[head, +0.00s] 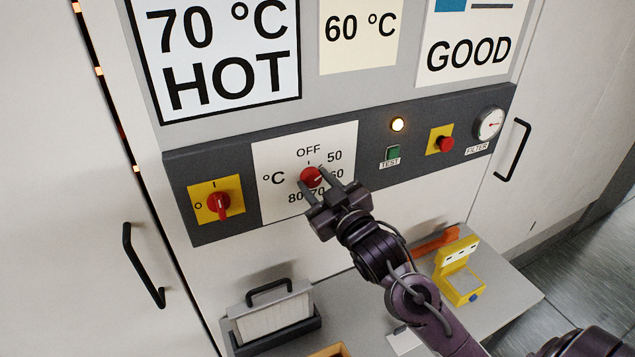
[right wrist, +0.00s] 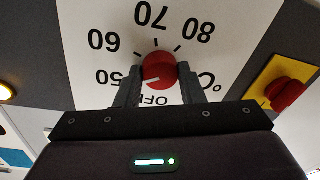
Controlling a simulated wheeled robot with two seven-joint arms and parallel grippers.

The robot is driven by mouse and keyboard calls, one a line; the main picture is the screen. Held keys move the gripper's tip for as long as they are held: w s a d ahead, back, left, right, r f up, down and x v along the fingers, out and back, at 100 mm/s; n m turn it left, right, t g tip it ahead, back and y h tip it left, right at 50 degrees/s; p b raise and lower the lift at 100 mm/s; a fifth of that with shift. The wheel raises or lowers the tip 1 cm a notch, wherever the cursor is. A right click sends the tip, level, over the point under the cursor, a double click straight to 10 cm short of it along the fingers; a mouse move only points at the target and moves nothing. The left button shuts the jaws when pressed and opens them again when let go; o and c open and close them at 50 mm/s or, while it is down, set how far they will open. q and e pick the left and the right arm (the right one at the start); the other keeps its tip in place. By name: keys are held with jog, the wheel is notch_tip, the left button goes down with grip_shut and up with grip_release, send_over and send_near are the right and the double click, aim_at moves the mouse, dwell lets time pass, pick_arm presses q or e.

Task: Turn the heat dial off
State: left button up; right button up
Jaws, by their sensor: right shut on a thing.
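The heat dial (head: 311,176) is a red round knob on a white plate marked OFF, 50, 60, 70 and 80 °C. My right gripper (head: 321,181) is at the dial with one finger on each side of it. In the right wrist view, the fingers (right wrist: 160,78) are shut on the red dial (right wrist: 159,66). The dial's white pointer line aims close to the 50 mark, away from OFF. The OFF label (head: 308,152) is clear in the head view and partly hidden by the gripper in the right wrist view. My left gripper is not in view.
A red rotary switch on a yellow plate (head: 213,201) is left of the dial. A lit lamp (head: 398,124), green TEST button (head: 393,153), red button (head: 445,143) and FILTER gauge (head: 489,124) are right. Below, a shelf holds a filter box (head: 272,314) and yellow tool (head: 459,272).

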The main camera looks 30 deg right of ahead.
jog(key=n, duration=0.4)
jog(key=shift+f, duration=0.1)
jog(key=n, duration=0.2)
jog(key=shift+n+g, duration=0.3)
jog(key=shift+n, duration=0.1)
jog(key=shift+n+b, duration=0.6)
jog(key=shift+n, duration=0.6)
jog(key=shift+n+g+b, duration=0.3)
jog(key=shift+n+b, duration=0.3)
jog(key=shift+n, duration=0.8)
jog(key=o, duration=1)
jog(key=shift+r, duration=0.2)
jog(key=shift+s, duration=0.1)
